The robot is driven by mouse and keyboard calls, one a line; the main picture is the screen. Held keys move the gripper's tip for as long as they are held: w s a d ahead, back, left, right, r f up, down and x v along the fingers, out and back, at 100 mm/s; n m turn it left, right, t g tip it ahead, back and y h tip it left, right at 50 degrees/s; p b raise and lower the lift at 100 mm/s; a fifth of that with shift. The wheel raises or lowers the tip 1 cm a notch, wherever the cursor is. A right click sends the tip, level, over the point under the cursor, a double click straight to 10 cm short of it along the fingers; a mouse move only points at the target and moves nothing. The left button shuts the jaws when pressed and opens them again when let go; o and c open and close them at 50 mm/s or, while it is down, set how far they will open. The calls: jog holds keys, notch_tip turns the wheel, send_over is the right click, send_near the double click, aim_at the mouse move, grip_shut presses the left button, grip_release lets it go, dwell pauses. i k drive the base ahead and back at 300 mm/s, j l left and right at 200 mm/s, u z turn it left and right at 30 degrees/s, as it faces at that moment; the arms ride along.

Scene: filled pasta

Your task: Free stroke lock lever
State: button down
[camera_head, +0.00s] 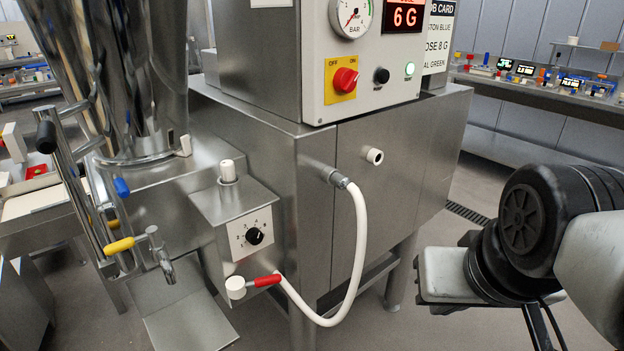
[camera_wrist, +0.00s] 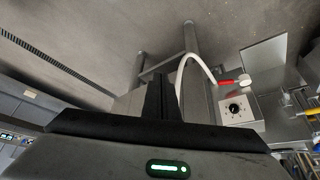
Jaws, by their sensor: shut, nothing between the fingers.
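The lever with a red grip (camera_head: 264,281) sticks out to the right of a round white knob (camera_head: 235,287), low on the filler's front below the dial box (camera_head: 246,228). It may be the stroke lock lever; no label confirms this. The wrist view also shows the red grip (camera_wrist: 227,82) and the dial box (camera_wrist: 237,108), right of my fingers. My gripper (camera_wrist: 160,82) is shut and empty, its dark fingers together, well apart from the lever.
A white hose (camera_head: 357,240) loops down beside the lever from the steel cabinet (camera_head: 390,160). Yellow (camera_head: 119,245) and blue (camera_head: 121,187) handles and a steel hopper (camera_head: 135,80) stand left. A red switch (camera_head: 345,79) is above. Open floor lies between my wrist and the cabinet.

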aim_at(236, 286)
jog(key=i+j+u, duration=0.1)
jog(key=u, duration=0.35)
jog(key=i+j+u, duration=0.15)
jog(key=u, duration=0.3)
